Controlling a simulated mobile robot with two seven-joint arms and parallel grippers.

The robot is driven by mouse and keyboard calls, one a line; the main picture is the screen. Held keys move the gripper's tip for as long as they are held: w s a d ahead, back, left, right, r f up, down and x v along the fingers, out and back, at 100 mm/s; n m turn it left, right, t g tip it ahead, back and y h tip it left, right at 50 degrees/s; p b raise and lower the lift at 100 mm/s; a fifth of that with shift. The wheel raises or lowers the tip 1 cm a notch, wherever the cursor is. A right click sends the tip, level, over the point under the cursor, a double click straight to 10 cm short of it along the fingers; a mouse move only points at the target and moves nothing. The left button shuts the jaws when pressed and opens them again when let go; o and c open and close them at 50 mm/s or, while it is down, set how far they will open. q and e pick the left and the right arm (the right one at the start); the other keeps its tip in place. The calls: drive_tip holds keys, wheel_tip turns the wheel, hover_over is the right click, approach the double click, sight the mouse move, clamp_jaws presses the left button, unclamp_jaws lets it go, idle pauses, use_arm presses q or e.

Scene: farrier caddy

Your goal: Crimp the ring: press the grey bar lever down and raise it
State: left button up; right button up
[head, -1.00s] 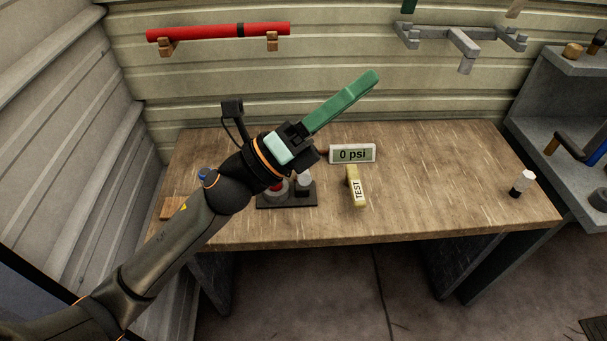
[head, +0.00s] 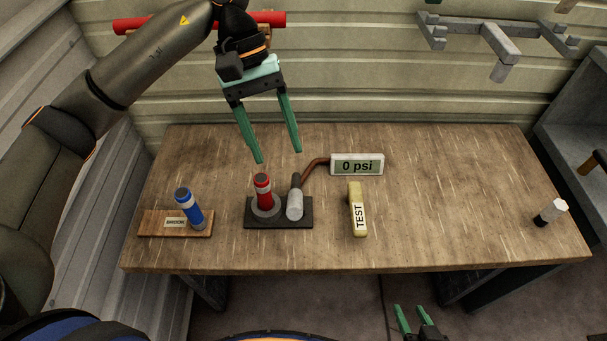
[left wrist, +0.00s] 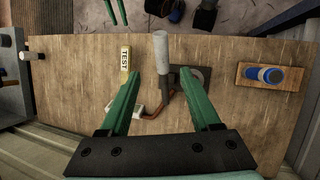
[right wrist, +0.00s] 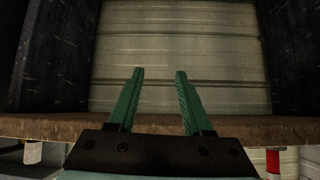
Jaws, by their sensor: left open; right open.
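The grey bar lever (head: 295,203) stands up from a black base plate (head: 290,224), beside a red cylinder (head: 263,190) with a grey ring (head: 268,209) around its foot. My left gripper (head: 278,155) is open and empty, pointing down above and behind the cylinder and lever. In the left wrist view the lever (left wrist: 161,50) shows between and beyond the open fingers (left wrist: 160,75); a finger partly covers the base plate (left wrist: 205,74), and the red cylinder is hidden there. My right gripper (head: 416,315) is open and empty, low in front of the table; its fingers also show in the right wrist view (right wrist: 160,75).
A copper pipe (head: 312,166) joins the "0 psi" display (head: 357,165). A yellow TEST block (head: 357,208) lies right of the base. The table's right half is mostly clear, with a small bottle (head: 551,212).

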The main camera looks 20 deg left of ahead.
sight(292, 199)
use_arm(q)
drive_tip(key=p+x, duration=0.1)
drive_tip(key=x, duration=1.1)
drive_tip(key=shift+s+f, duration=0.15)
drive_tip(key=shift+f, duration=0.1)
use_arm(e)
drive_tip(key=shift+v, duration=0.75)
drive_tip(key=shift+a, duration=0.15)
use_arm(q)
drive_tip(key=shift+a, duration=0.1)
clamp_jaws()
